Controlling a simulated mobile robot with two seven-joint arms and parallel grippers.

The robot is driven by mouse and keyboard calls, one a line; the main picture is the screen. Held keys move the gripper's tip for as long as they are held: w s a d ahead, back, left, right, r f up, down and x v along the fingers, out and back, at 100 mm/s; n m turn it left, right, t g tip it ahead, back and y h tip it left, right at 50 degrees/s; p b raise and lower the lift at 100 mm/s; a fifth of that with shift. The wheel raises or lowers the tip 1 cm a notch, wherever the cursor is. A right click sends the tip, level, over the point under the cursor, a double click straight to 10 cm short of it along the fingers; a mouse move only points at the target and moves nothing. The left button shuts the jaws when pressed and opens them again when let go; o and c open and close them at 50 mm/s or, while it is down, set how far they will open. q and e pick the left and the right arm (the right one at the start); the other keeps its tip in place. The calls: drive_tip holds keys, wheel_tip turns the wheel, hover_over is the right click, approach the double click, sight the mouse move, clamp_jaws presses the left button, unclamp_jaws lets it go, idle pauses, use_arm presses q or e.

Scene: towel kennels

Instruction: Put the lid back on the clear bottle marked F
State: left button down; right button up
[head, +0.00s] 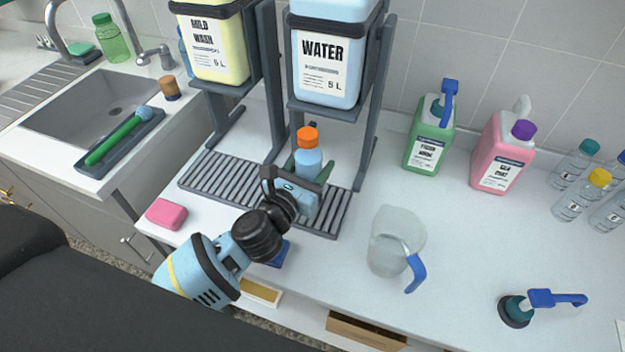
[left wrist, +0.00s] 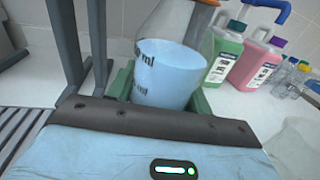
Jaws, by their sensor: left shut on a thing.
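My left gripper (head: 305,178) is shut around a clear bottle (head: 308,162) holding pale blue liquid, in front of the stand under the WATER container. An orange lid (head: 307,137) shows at the top of this bottle; whether it is fully seated I cannot tell. In the left wrist view the bottle (left wrist: 165,75) shows blue liquid and "ml" marks between the green fingers, with orange at the picture's top edge. No letter F is readable on it. Clear bottles with teal (head: 573,163), yellow (head: 582,195) and blue lids stand at the far right. My right gripper is not in view.
A clear jug (head: 393,250) with a blue handle stands right of my left gripper. A green jug (head: 430,145) and pink jug (head: 503,150) stand behind. The slatted tray (head: 215,180) and stand posts are close. A pink sponge (head: 166,214) lies left.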

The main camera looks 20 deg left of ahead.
sight(312, 180)
use_arm(q)
wheel_tip(312, 180, down, 5)
drive_tip(key=shift+b, duration=1.1)
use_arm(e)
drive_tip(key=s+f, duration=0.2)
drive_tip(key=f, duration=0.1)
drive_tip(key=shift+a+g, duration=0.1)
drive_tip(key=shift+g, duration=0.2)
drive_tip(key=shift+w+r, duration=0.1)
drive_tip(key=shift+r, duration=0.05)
use_arm(q)
drive_tip(key=shift+f, duration=0.15)
drive_tip(key=c, duration=0.6)
unclamp_jaws()
